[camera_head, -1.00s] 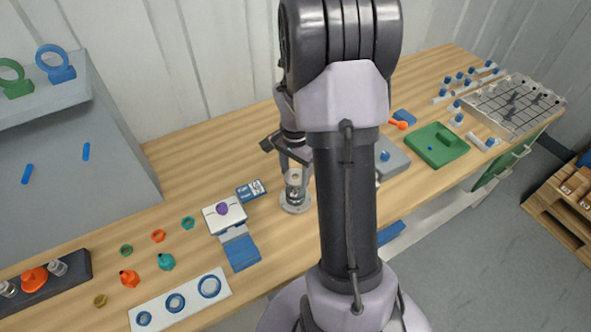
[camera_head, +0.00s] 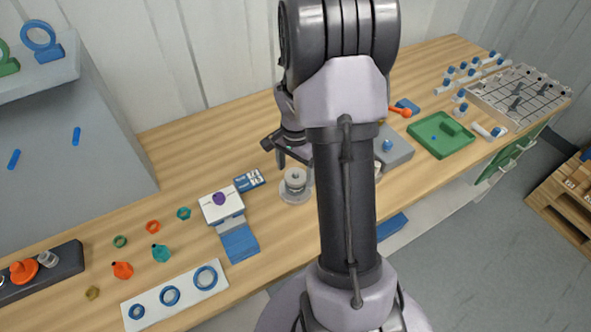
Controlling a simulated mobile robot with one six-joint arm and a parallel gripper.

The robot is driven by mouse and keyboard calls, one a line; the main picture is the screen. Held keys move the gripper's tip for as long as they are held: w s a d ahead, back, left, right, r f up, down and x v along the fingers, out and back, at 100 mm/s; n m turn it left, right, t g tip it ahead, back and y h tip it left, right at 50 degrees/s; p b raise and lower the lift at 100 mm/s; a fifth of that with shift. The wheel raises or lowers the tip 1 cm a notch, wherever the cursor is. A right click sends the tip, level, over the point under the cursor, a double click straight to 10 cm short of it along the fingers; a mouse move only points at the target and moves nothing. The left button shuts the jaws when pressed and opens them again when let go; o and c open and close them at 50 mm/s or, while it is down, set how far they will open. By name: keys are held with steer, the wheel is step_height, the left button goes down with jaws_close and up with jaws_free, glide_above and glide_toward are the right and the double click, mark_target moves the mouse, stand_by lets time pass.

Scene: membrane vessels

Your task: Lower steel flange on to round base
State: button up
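The steel flange (camera_head: 295,175) is a small grey ring-like piece with a dark centre. It appears to rest on the pale round base (camera_head: 289,196), a disc on the wooden bench. My gripper (camera_head: 295,164) is just above the flange, pointing down. Its left finger shows apart from the flange; the right finger is partly hidden by my arm. The fingers look spread, with nothing between them. The exact seating of the flange on the base is too small to tell.
A grey block (camera_head: 393,150) and a green tray (camera_head: 441,136) lie right of my arm. Bench behind the base is clear.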

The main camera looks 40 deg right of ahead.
step_height(320, 180, up, 18)
steer(key=p, duration=0.5)
steer(key=shift+f, duration=0.25)
